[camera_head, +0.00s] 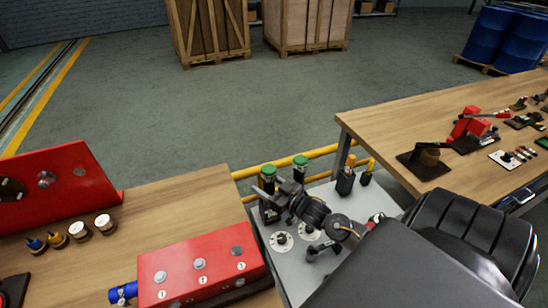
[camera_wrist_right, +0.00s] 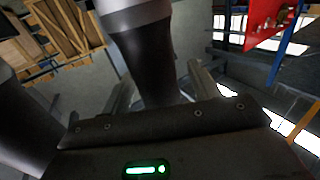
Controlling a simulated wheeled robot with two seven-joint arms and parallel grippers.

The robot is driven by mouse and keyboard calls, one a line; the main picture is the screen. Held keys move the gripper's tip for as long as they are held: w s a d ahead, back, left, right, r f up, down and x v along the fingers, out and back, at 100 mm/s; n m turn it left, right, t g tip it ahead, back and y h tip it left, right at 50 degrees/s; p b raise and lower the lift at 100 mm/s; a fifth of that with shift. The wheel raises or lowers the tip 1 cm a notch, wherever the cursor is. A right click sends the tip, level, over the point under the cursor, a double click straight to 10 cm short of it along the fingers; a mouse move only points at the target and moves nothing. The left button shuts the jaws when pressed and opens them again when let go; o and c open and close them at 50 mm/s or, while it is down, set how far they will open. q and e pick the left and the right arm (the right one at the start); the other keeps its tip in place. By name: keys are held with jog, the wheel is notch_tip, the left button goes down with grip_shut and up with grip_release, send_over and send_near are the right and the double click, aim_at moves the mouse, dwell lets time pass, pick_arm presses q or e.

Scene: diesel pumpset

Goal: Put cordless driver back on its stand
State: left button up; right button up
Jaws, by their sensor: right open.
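My right gripper (camera_head: 284,198) is over the grey plate (camera_head: 292,272) between the two benches, beside the green-capped posts. Its jaws are open. In the right wrist view a dark cylinder with a pale band (camera_wrist_right: 143,55) stands between or just beyond the open fingers (camera_wrist_right: 160,88); I cannot tell if they touch it. I cannot pick out the cordless driver or its stand with certainty. My left gripper is not in view.
A red box with round knobs (camera_head: 200,268) is on the left bench (camera_head: 160,208), with a blue cylinder (camera_head: 122,293) beside it. Green-capped posts (camera_head: 300,163) and black yellow-topped posts (camera_head: 345,182) crowd the plate. A yellow rail (camera_head: 318,152) runs behind.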

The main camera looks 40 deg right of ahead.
jog(key=s+d+b, duration=0.1)
jog(key=s+b, duration=0.1)
jog(key=s, duration=0.8)
jog(key=shift+d+b, duration=0.35)
jog(key=shift+d, duration=0.05)
jog(key=shift+s, duration=0.1)
